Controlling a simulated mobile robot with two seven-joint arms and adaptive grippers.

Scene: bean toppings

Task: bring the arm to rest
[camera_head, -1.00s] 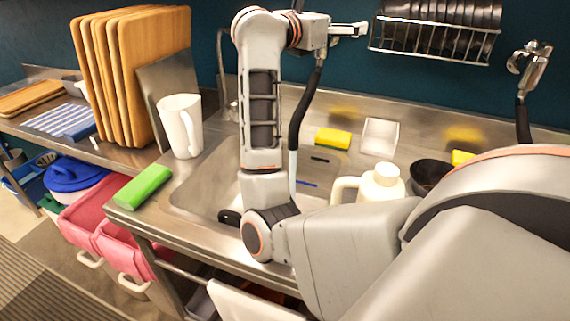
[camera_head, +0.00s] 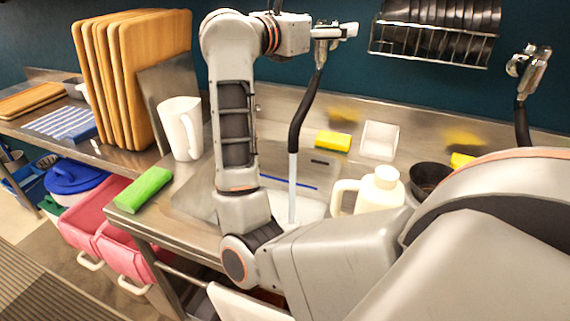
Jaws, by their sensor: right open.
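My right arm comes in from the right, bends at a low elbow over the counter front and rises to a wrist near the back wall. My right gripper (camera_head: 342,31) is at its end, small in view beside the head of the left faucet (camera_head: 320,50); I cannot tell whether they touch. It is open, and I see nothing held in it. A pale stream (camera_head: 292,180) runs from the faucet's black hose down into the sink (camera_head: 272,202). My left gripper is not in view.
A white pitcher (camera_head: 181,130), cutting boards (camera_head: 150,80) and a green sponge (camera_head: 144,189) stand left of my arm. A cream jug (camera_head: 378,190), dark bowl (camera_head: 428,177), yellow sponge (camera_head: 333,141) and white container (camera_head: 379,140) are right. A dish rack (camera_head: 432,40) hangs above.

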